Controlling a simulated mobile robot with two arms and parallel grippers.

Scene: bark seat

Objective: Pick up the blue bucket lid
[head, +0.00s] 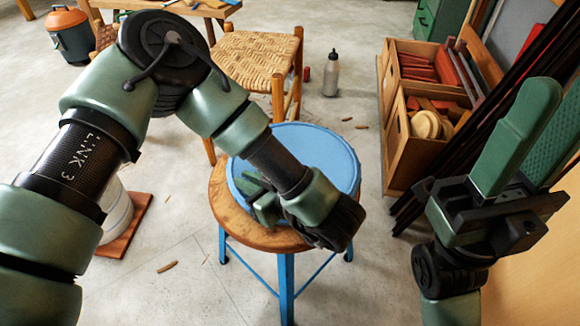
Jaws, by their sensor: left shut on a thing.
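The blue bucket lid (318,148) is a round, flat disc with a raised rim. It lies on or just over the round wooden top of a stool with blue legs (222,205). My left gripper (250,190) reaches down over the lid's near left part and is shut on the lid's edge; my own wrist hides part of the lid and the exact grip. My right gripper (528,140) is raised at the right, away from the lid, its two green fingers apart and nothing seen between them.
A woven-seat stool (258,58) stands behind the lid. A bottle (331,76) stands on the floor. Wooden crates (396,150) and dark poles (497,105) fill the right side. A white bucket (116,210) is partly hidden behind my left arm. Floor in front is mostly clear.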

